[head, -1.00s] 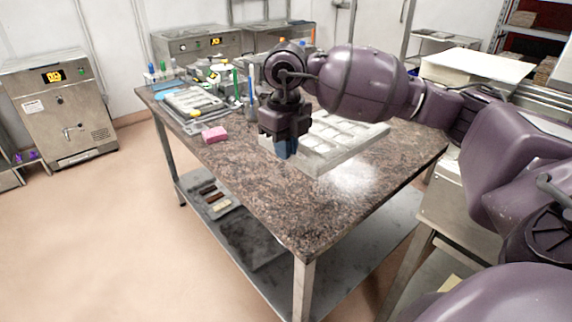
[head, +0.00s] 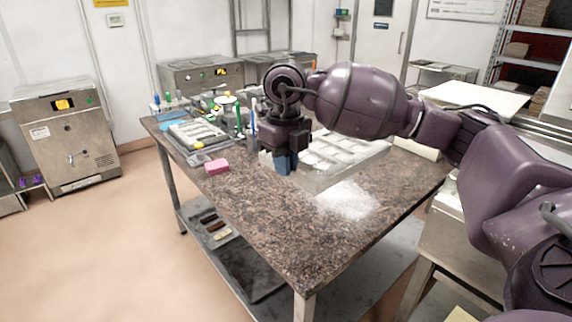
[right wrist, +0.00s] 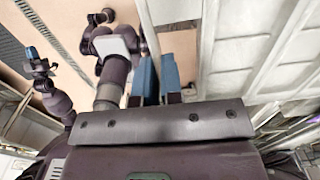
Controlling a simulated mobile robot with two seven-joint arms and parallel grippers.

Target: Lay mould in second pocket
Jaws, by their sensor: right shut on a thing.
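My right gripper (head: 283,163), with blue fingers, points down over the table beside the left edge of a pale tray with several shallow pockets (head: 318,182). It is shut on a pale thing, apparently the mould (head: 265,158), of which only a small part shows beside the fingers. In the right wrist view the blue fingers (right wrist: 157,78) show close together, and the pocketed tray (right wrist: 240,75) fills the right side. The arm hides part of the tray, so I cannot tell which pockets are filled. My left gripper (right wrist: 36,58) shows small at the left of that view; its opening is unclear.
A pink block (head: 217,167) lies near the table's left edge. Behind it are a grey tray (head: 198,133) and several upright coloured tools and bottles. The speckled table (head: 270,225) is clear in front. Steel machines (head: 68,135) stand along the wall.

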